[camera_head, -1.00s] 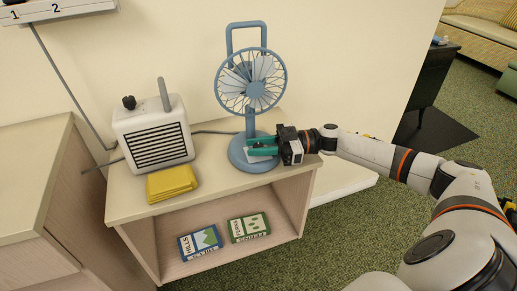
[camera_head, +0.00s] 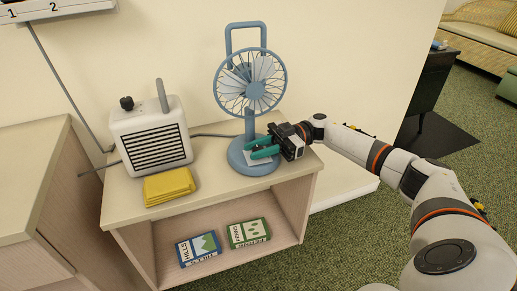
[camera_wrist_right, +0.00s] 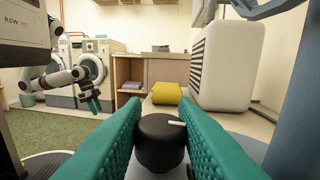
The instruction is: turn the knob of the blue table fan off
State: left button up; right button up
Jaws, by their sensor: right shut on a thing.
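The blue table fan (camera_head: 250,85) stands upright on the low cabinet, its round base (camera_head: 238,158) near the right side of the top. My right gripper (camera_head: 262,150) reaches over the base from the right. In the right wrist view its green fingers (camera_wrist_right: 160,142) are on either side of a black knob (camera_wrist_right: 158,150) and shut on it. A white mark on the knob's top points to the right in that view. The fingers hide the knob in the head view. My left gripper (camera_wrist_right: 93,104) shows small in the right wrist view, away from the fan; its opening is unclear.
A white heater-like box (camera_head: 152,140) and a folded yellow cloth (camera_head: 169,186) lie left of the fan on the cabinet top (camera_head: 215,185). Two boxes, blue (camera_head: 199,249) and green (camera_head: 249,233), lie on the shelf below. A cable runs behind the fan.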

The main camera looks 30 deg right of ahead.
jog(key=o, duration=1)
jog(key=d, duration=0.7)
jog(key=s+d+b, duration=0.1)
jog(key=d, duration=0.2)
jog(key=shift+s+d, duration=0.1)
jog(key=shift+d, duration=0.05)
pick_arm(q)
jog(key=shift+s, duration=0.15)
pick_arm(e)
jog(key=shift+s+d, duration=0.15)
jog(key=shift+d, duration=0.6)
pick_arm(q)
jog(key=shift+f, duration=0.1)
